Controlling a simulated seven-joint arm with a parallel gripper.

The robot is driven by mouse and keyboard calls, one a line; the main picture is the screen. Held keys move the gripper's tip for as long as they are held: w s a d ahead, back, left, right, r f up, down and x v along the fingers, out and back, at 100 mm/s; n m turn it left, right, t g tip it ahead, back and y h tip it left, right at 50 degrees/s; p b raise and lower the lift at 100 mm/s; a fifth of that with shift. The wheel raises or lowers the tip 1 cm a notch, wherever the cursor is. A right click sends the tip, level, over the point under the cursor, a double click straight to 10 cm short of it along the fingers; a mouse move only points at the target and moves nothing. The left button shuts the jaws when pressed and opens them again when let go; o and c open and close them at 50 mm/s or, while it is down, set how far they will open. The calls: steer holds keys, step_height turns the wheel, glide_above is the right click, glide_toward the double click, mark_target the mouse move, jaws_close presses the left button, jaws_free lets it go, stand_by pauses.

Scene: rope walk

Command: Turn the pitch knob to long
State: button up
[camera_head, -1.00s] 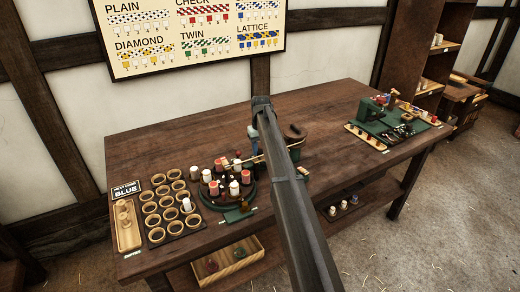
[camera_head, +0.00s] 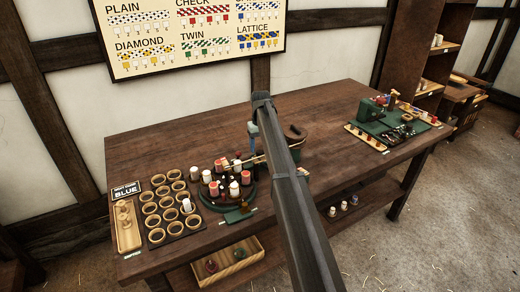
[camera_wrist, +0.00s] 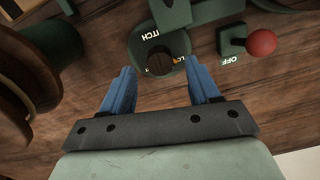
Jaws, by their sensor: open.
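In the wrist view the pitch knob (camera_wrist: 160,61) shows as a dark round shape in a green plate (camera_wrist: 184,44) lettered PITCH, seen upside down. A small yellow mark lies at its right side, beside a partly hidden label that seems to begin "LO". My gripper (camera_wrist: 161,70) is open, with one blue finger on each side of the knob. I cannot tell whether the fingers touch it. In the head view my arm hides the knob and most of the gripper; a bit of blue (camera_head: 252,129) shows beside the arm.
A red-balled lever (camera_wrist: 261,43) marked OFF stands close to the right of the knob in the wrist view. A large brown spool-like shape (camera_wrist: 28,85) is at the left. In the head view, a green round carrier with bobbins (camera_head: 247,196) stands left of my arm.

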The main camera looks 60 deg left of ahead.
mark_target(261, 152)
step_height(261, 152, up, 12)
steer(key=shift+f, duration=0.15)
steer(key=shift+w+d, duration=0.1)
stand_by(0.6)
